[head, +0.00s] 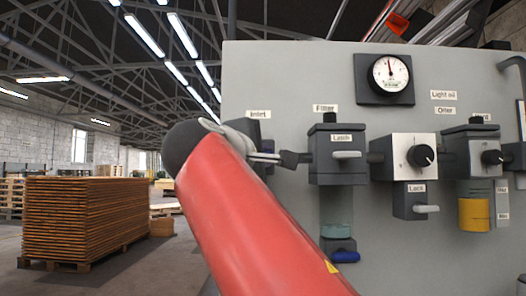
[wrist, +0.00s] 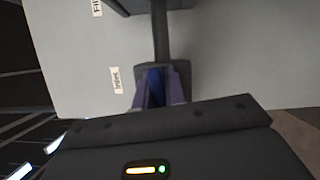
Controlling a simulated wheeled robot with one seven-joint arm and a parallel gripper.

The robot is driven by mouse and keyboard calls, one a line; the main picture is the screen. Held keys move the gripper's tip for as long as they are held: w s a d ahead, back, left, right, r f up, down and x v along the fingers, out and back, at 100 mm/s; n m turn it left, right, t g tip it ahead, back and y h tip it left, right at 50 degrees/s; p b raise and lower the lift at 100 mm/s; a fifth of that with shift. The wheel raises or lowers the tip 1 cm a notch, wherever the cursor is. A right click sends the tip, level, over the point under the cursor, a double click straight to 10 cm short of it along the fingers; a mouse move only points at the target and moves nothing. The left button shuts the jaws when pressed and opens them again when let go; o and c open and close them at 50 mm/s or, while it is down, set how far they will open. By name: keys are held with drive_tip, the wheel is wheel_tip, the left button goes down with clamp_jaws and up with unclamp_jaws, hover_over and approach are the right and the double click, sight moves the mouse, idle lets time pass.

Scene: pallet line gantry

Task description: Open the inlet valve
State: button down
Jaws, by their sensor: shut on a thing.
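The inlet valve shows in the wrist view as a dark grey body (wrist: 181,72) on a dark pipe, beside the "Inlet" label (wrist: 115,78). Its blue handle (wrist: 155,84) lies between the two fingers of my gripper (wrist: 161,101). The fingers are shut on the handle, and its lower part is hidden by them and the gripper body. In the head view the "Inlet" label (head: 258,114) shows at the panel's left side. My red arm covers most of the valve there, so the handle's angle to the pipe is hard to tell.
The grey panel (head: 290,75) carries a filter (head: 337,150) with a clear bowl, a pressure gauge (head: 389,74), a regulator with a black knob (head: 411,155) and an oiler with a yellow bowl (head: 474,214). Stacked boards (head: 80,220) stand on the floor at left.

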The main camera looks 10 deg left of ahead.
drive_tip(key=shift+f+m+g, duration=0.1)
drive_tip(key=shift+m+g, duration=0.2)
drive_tip(key=shift+m, duration=0.3)
drive_tip(key=shift+f, duration=0.1)
drive_tip(key=c, duration=1.5)
unclamp_jaws()
drive_tip(key=shift+o, duration=0.2)
drive_tip(key=s+a+b, duration=0.1)
drive_tip(key=s, duration=0.6)
drive_tip(key=shift+s+a, duration=0.15)
drive_tip(key=shift+s, duration=0.2)
